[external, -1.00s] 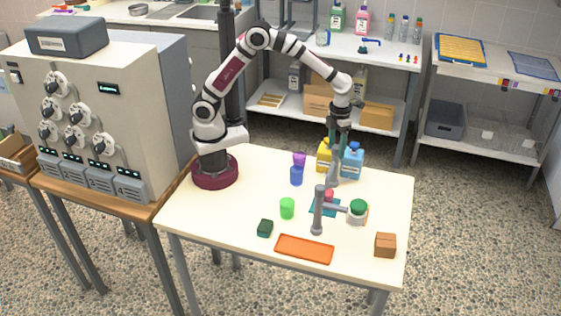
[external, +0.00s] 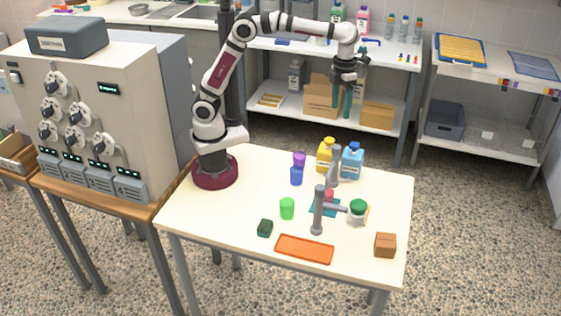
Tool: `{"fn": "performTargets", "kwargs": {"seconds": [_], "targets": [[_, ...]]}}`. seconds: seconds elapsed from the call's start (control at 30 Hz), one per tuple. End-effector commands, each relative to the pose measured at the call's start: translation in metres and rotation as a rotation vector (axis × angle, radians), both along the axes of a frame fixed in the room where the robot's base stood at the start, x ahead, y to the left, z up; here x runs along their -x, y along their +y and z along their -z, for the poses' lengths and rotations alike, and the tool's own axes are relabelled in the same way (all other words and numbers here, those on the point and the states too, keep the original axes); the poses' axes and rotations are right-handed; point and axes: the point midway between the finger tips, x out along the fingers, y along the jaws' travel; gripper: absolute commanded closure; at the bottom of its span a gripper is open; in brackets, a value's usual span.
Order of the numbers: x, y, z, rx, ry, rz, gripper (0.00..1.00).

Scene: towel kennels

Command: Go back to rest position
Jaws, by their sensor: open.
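My gripper (external: 343,103) hangs above the far right part of the white table (external: 230,243), its two teal fingers pointing down. The fingers are apart with nothing between them. Below it stand a yellow bottle (external: 325,157) and a light blue bottle (external: 352,163), with clear air between them and the fingers. My arm is raised, reaching over from its base at the table's far left.
A grey post (external: 334,168) and a second grey post with a side arm (external: 319,213) stand on the table. Purple and blue cups (external: 297,176), a green cup (external: 287,208), a green-lidded jar (external: 357,212), an orange tray (external: 290,251) and a brown box (external: 385,245) lie around them.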

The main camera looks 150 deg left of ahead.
Motion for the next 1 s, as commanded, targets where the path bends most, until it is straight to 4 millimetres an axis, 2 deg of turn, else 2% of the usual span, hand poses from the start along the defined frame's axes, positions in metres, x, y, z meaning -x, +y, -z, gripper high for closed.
{"fn": "performTargets", "kwargs": {"seconds": [0.47, 0.53, 0.57, 0.67, 0.7, 0.73, 0.8, 0.9, 1.0], "targets": [[0.000, -0.001, -0.004, 0.001, 0.001, -0.001, 0.31], [-0.005, -0.012, -0.005, -0.001, 0.005, -0.023, 0.31], [-0.009, -0.025, -0.007, -0.003, 0.008, -0.051, 0.31], [-0.023, -0.104, -0.010, -0.024, 0.027, -0.231, 0.31], [-0.021, -0.145, -0.008, -0.040, 0.031, -0.334, 0.31], [-0.016, -0.174, -0.005, -0.055, 0.033, -0.415, 0.31], [0.009, -0.236, 0.009, -0.091, 0.022, -0.609, 0.31], [0.054, -0.290, 0.036, -0.130, -0.014, -0.847, 0.31], [0.087, -0.312, 0.061, -0.146, -0.050, -1.005, 0.31]]}}
